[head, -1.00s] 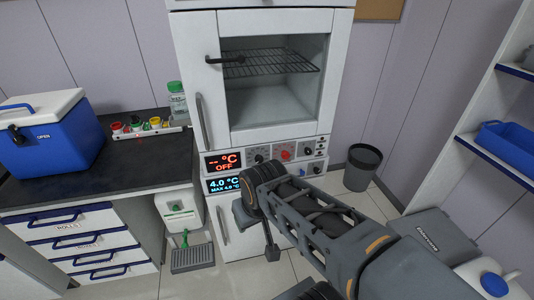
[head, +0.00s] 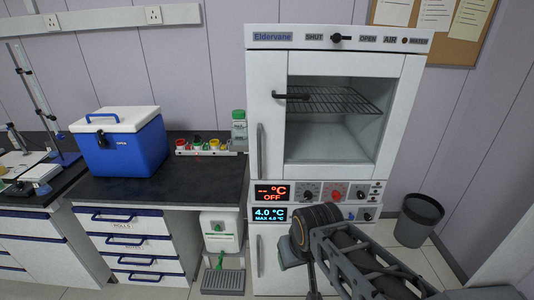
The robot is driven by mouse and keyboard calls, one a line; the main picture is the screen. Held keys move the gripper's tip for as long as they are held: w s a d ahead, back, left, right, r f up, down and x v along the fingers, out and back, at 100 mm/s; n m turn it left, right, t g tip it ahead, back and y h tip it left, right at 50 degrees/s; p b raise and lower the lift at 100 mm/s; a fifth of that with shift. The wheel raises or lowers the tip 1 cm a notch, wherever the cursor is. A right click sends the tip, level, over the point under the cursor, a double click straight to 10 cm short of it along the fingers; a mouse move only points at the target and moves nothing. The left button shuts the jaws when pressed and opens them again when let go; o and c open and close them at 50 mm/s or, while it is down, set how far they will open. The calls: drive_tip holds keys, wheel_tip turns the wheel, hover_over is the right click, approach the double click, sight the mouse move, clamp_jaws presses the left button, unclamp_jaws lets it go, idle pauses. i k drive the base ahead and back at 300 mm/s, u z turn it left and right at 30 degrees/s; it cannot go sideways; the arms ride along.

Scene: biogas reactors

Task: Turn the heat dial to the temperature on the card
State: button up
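The white oven-like cabinet (head: 394,110) has a control panel (head: 290,211) below its glass door. A red knob (head: 337,194) sits between a black knob (head: 309,193) and another dark knob (head: 361,192). I cannot read their labels, so I cannot tell which is the heat dial. The upper display (head: 271,190) shows dashes, °C and OFF in red. The lower display (head: 270,214) shows 4.0 °C and MAX 4.0 °C. Papers (head: 436,13) hang on a cork board at the top right; their text is unreadable. My arm reaches in front of the panel's lower part; no gripper fingertips can be made out.
A blue cooler box (head: 124,151) and a rack of coloured caps (head: 206,149) stand on the dark bench (head: 150,190) at the left. A grey bin (head: 417,220) stands right of the cabinet. A handle (head: 260,150) runs along the door's left edge.

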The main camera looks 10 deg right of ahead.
sight(308, 195)
drive_tip(key=z, duration=0.05)
drive_tip(key=k, duration=1.1)
drive_tip(key=u, duration=0.75)
drive_tip(key=i, duration=1.5)
drive_tip(key=z, duration=0.95)
